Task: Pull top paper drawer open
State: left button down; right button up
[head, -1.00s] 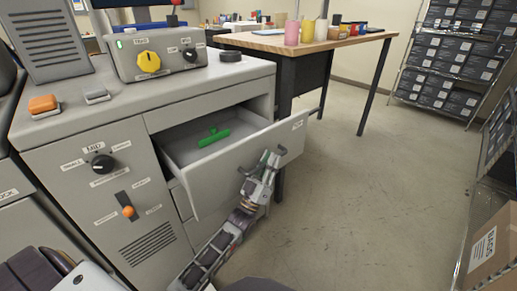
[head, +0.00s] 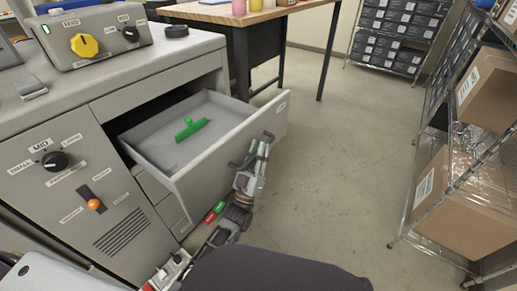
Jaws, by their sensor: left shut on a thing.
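The top paper drawer (head: 222,155) of the grey machine is pulled well out and shows its open inside. A green T-shaped piece (head: 190,128) lies on the drawer's floor. My left gripper (head: 255,151) is at the outer face of the drawer front, shut on the drawer's handle. The handle itself is mostly hidden by the fingers. My right gripper is not in view.
The machine's top carries a panel with a yellow knob (head: 84,45). More drawers sit below the open one. A table (head: 291,14) stands behind. Wire shelves with boxes (head: 469,205) stand at the right. The floor between is clear.

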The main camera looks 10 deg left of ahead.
pick_arm(q)
jog(key=c, duration=1.7)
grip_release()
jog(key=v, duration=1.2)
jog(key=shift+s, duration=0.15)
